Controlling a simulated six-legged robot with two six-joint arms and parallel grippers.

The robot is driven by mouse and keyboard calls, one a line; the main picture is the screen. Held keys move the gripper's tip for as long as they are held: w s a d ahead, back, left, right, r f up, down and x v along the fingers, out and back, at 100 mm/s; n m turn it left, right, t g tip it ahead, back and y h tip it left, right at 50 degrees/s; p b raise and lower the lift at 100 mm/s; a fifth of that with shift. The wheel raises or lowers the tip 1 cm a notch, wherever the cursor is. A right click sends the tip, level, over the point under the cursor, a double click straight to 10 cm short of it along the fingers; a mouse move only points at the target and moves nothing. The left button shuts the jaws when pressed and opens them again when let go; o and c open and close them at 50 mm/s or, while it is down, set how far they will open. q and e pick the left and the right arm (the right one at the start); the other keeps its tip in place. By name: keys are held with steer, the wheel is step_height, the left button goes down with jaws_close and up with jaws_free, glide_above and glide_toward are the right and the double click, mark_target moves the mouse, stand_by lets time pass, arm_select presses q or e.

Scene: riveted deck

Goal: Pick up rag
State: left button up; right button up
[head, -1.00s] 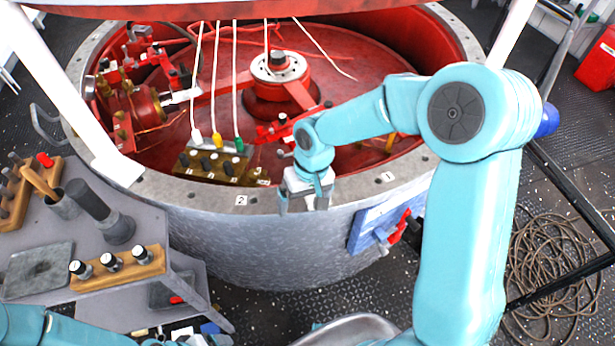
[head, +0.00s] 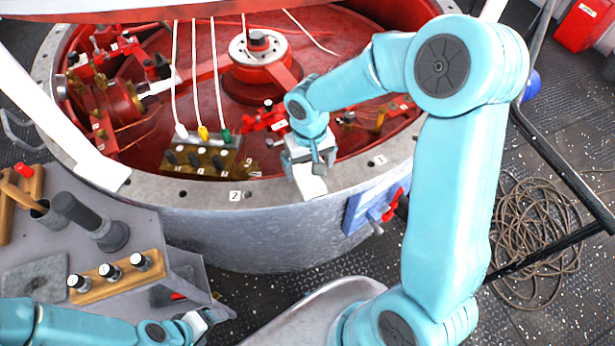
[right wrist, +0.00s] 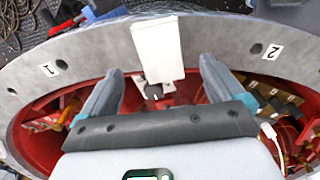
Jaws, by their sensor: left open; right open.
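A white, flat-sided piece, which I take to be the rag (head: 311,184), lies on the grey rim of the round tub. In the right wrist view it is a pale rectangle (right wrist: 157,48) reaching across the rim toward the red inside. My right gripper (head: 308,160) is open just above and behind it in the head view. In the right wrist view its two fingers (right wrist: 160,72) stand apart, one on each side of the piece's near end, with gaps showing. My left gripper (head: 203,321) is open at the bottom of the head view, by the grey bench, and appears empty.
The tub's rim (head: 262,192) curves around red machinery and a block with coloured plugs (head: 203,158). A blue panel with a red handle (head: 375,208) is on its outer wall. The grey bench (head: 130,225) holds wooden racks. Coiled rope (head: 535,230) lies on the deck at right.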

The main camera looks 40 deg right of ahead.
mark_target(311, 179)
steer(key=shift+s+d+f, duration=0.1)
steer(key=shift+s+f, duration=0.2)
steer(key=shift+f, duration=0.25)
step_height(311, 179, down, 5)
steer(key=shift+w+r+p, duration=0.1)
steer(key=shift+w+p, duration=0.05)
steer(key=shift+p, duration=0.45)
steer(key=shift+c, duration=0.4)
